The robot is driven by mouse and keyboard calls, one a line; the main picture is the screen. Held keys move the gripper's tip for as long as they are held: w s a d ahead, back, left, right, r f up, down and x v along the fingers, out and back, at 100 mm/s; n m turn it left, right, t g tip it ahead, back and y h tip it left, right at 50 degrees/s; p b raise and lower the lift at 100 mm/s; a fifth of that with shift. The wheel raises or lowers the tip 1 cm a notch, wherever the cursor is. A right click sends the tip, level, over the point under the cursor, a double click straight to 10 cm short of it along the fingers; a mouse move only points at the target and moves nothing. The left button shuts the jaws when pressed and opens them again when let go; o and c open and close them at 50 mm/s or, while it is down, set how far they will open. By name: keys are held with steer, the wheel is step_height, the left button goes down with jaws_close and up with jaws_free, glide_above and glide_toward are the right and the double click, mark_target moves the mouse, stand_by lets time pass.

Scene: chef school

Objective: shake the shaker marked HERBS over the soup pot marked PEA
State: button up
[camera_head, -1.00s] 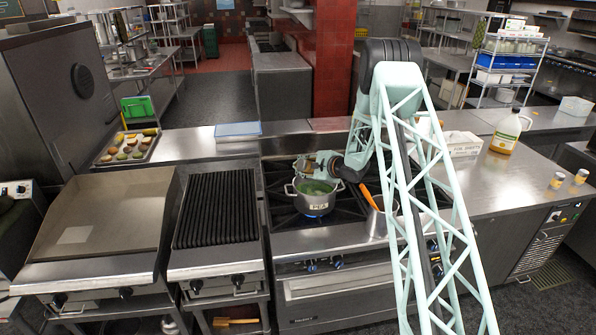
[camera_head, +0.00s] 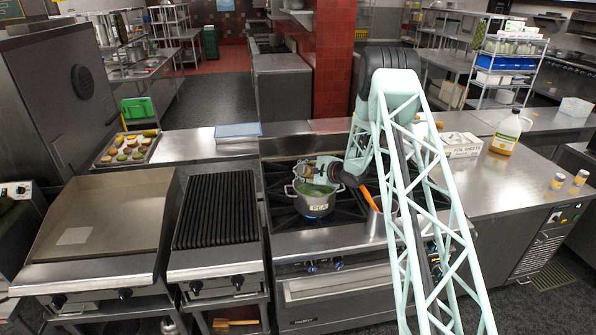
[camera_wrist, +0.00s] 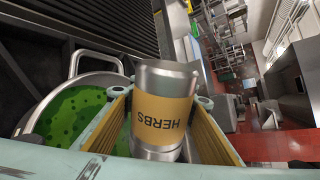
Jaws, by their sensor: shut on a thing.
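The soup pot marked PEA (camera_head: 318,205) stands on the stove and holds green soup. In the wrist view the green soup (camera_wrist: 72,118) has dark specks and lies left of the shaker. My gripper (camera_head: 314,172) is over the pot. It is shut on the shaker marked HERBS (camera_wrist: 163,108), a metal cylinder with a yellow-orange label. The label reads upside down in the wrist view. The shaker is small and partly hidden by the gripper in the head view, so I cannot tell its exact tilt there.
A ribbed grill (camera_head: 215,210) lies to the left.

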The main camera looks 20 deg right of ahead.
steer(key=shift+r, duration=0.15)
step_height(320, 180, up, 3)
steer(key=shift+f, duration=0.15)
stand_by(0.4)
step_height(320, 180, down, 3)
steer(key=shift+r, duration=0.1)
stand_by(0.4)
stand_by(0.4)
steer(key=shift+r, duration=1.4)
